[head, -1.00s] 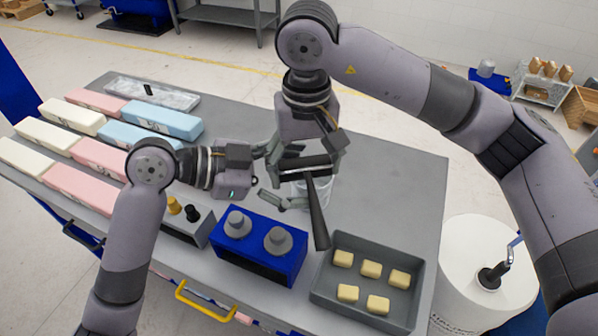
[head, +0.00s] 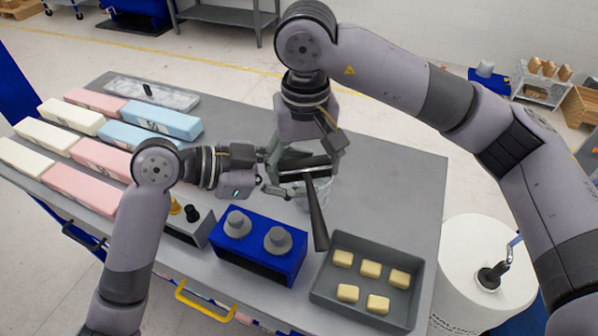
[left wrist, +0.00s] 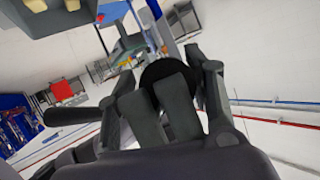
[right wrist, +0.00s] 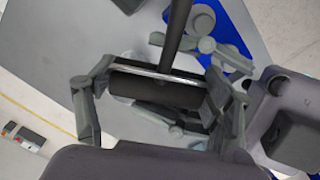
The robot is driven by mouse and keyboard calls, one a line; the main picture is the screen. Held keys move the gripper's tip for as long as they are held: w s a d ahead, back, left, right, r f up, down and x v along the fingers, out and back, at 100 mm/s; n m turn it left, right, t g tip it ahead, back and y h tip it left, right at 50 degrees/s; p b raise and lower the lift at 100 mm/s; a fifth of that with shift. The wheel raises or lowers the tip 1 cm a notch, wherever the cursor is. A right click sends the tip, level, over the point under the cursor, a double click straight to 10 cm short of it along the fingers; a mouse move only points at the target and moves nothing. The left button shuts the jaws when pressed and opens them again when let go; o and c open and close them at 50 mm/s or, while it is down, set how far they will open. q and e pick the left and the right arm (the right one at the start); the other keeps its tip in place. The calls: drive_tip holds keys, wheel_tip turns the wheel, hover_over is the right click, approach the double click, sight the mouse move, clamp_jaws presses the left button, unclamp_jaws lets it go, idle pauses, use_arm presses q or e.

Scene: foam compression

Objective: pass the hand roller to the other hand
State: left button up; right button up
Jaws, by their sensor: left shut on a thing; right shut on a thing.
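The hand roller has a dark drum with a pale metal frame and a long black handle (head: 317,215). It hangs above the table, the handle sloping down toward the grey tray. My right gripper (head: 308,165) comes from above and is shut on the drum, a finger at each end; the right wrist view shows the drum (right wrist: 155,88) between them. My left gripper (head: 277,173) comes from the left and is shut on the roller's left end, its fingers close to the right gripper's. In the left wrist view the left fingers (left wrist: 163,95) are together before a dark round end, and the handle (left wrist: 80,114) points left.
A clear container (head: 328,192) stands behind the roller. The grey tray (head: 415,318) holds several yellow blocks. A blue holder (head: 262,262) with two grey knobs stands in front. Several foam blocks (head: 160,119) lie at the left. The table's right back (head: 400,170) is clear.

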use_arm(q)
drive_tip(key=shift+s+d, duration=0.2)
drive_tip(key=shift+s, duration=0.15)
drive_tip(key=c, duration=0.8)
use_arm(e)
drive_tip(key=shift+w+r, duration=0.15)
drive_tip(key=shift+w, duration=0.1)
use_arm(q)
drive_tip(key=o, duration=1.8)
drive_tip(key=shift+w, duration=0.1)
drive_tip(key=shift+w+a, duration=0.1)
use_arm(e)
drive_tip(key=shift+s, duration=0.15)
use_arm(q)
drive_tip(key=shift+a, duration=0.1)
